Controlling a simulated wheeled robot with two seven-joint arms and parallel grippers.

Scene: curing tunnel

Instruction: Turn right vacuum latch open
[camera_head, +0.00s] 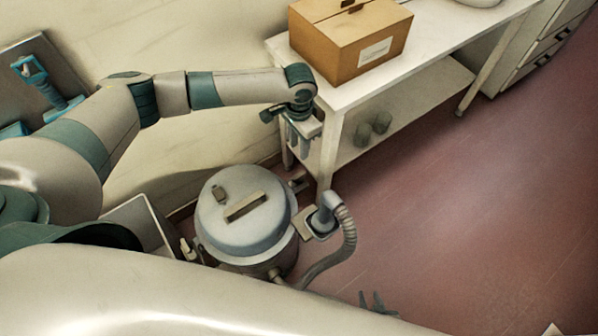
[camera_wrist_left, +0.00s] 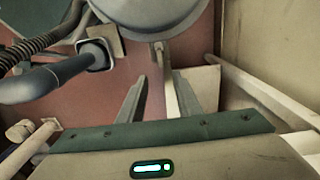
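The grey vacuum canister (camera_head: 228,222) stands upright on the floor with its round lid on.
A ribbed hose (camera_head: 347,235) curves from the canister's right side. A white table (camera_head: 425,55) bears a cardboard box (camera_head: 345,45); its leg (camera_head: 325,160) stands close to my left gripper. Two cups sit on its lower shelf. The red floor (camera_head: 450,200) at right is clear.

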